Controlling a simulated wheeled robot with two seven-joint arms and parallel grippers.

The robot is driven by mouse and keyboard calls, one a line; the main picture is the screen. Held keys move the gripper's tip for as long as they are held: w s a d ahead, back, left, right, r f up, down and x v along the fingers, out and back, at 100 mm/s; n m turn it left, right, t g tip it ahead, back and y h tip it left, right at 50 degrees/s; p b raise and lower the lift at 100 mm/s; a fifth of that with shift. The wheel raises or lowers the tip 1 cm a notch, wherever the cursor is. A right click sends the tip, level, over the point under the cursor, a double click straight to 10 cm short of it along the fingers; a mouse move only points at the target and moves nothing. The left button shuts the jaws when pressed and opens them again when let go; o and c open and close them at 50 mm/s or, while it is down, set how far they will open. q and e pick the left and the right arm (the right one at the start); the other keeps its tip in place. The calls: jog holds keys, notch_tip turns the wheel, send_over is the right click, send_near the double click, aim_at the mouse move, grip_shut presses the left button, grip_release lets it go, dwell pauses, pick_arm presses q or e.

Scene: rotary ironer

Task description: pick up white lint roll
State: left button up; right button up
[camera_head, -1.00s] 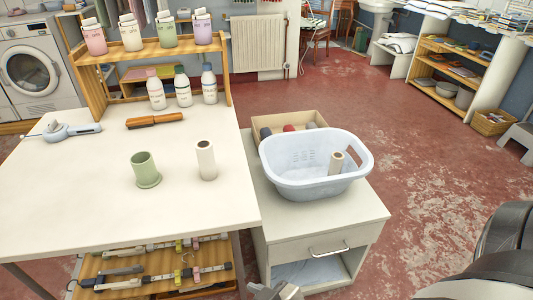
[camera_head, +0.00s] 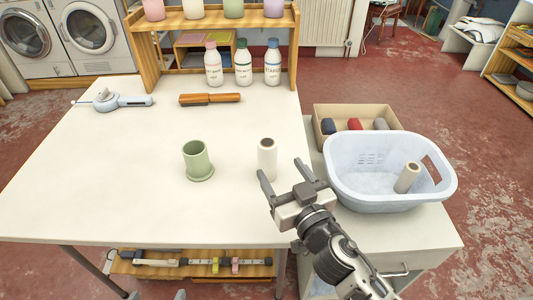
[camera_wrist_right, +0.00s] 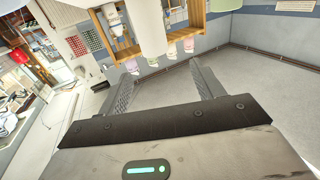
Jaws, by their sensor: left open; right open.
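A white lint roll (camera_head: 267,160) stands upright on the white table (camera_head: 110,200), right of a green cup (camera_head: 197,160). Another pale roll (camera_head: 407,178) leans inside the basket. My right gripper (camera_head: 282,172) is open and empty, with its fingertips close to the lower right side of the standing roll. I cannot tell whether they touch it. In the right wrist view its two fingers (camera_wrist_right: 163,85) are spread, and the white roll (camera_wrist_right: 149,28) shows ahead of them at the top. My left gripper (camera_head: 156,296) shows only as small grey tips at the bottom edge, apart.
A light blue basket (camera_head: 350,190) stands on a cabinet (camera_head: 430,240) at right, before a cardboard box (camera_head: 390,115). A brown-handled brush (camera_head: 210,99), a blue-grey tool (camera_head: 125,101) and bottles (camera_head: 243,65) stand or lie further back. The table's left front is clear.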

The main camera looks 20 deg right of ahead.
aim_at(271, 151)
jog(key=w, duration=0.4)
jog(key=shift+w+a+p, duration=0.2)
jog(key=shift+a+p, duration=0.05)
jog(key=shift+p, duration=0.05)
jog(key=w, duration=0.5)
jog(key=shift+w+f, duration=0.25)
jog(key=shift+f, duration=0.15)
jog(key=shift+w, duration=0.15)
pick_arm(q)
jog(key=shift+a, duration=0.1)
pick_arm(e)
jog(key=c, duration=1.2)
pick_arm(q)
jog(key=shift+r+p, duration=0.1)
jog(key=shift+p, duration=0.2)
